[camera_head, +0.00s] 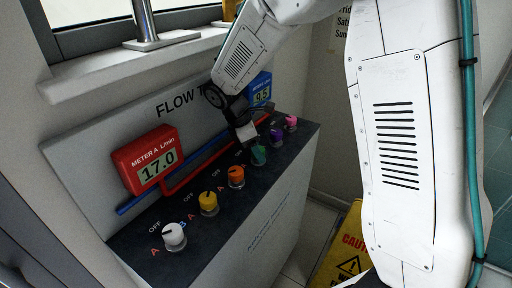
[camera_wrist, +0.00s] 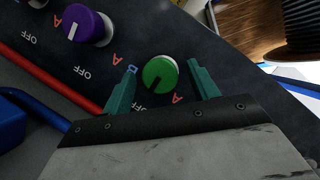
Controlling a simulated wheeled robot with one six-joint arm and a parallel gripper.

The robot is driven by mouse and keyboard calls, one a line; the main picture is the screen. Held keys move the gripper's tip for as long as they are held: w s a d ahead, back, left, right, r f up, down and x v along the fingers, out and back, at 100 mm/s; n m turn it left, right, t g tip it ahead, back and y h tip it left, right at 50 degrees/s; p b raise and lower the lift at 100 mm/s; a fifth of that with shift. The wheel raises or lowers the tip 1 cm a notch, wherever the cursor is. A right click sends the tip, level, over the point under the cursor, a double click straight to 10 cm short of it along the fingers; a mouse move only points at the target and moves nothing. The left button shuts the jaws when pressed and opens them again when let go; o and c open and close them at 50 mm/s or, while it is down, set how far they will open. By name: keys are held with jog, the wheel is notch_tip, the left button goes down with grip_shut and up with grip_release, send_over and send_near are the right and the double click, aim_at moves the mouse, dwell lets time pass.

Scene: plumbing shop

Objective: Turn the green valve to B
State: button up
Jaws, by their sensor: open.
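The green valve (camera_head: 258,155) is a round knob on the sloping dark panel, partly hidden by my gripper in the head view. In the wrist view the green valve (camera_wrist: 160,74) lies between the two teal fingers of my gripper (camera_wrist: 162,70). The fingers are open, one on each side, with gaps to the knob. The knob's pale pointer mark points down, slightly left, toward my palm. A blue letter, seemingly B (camera_wrist: 132,68), shows left of the knob by the left fingertip. A red A (camera_wrist: 177,98) is at its lower right.
The purple valve (camera_wrist: 88,27) is next to the green one. Orange (camera_head: 236,177), yellow (camera_head: 208,203), white (camera_head: 173,236) and pink (camera_head: 291,122) valves share the row. Red meter A (camera_head: 150,160) reads 17.0; blue meter B (camera_head: 260,90) reads 9.5. A yellow caution sign (camera_head: 343,255) stands beside the bench.

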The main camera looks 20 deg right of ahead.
jog(key=c, duration=1)
jog(key=shift+m, duration=0.3)
jog(key=m+g, duration=0.1)
jog(key=m, duration=0.1)
jog(key=m+g+y, duration=0.1)
jog(key=m, duration=0.2)
jog(key=shift+w+d, duration=0.1)
jog(key=shift+w, duration=0.05)
jog(key=m, duration=0.3)
jog(key=m+g+y, duration=0.1)
jog(key=m, duration=0.2)
jog(key=shift+w+d+g+y, duration=0.1)
jog(key=shift+g+y, duration=0.2)
jog(key=shift+m, duration=0.3)
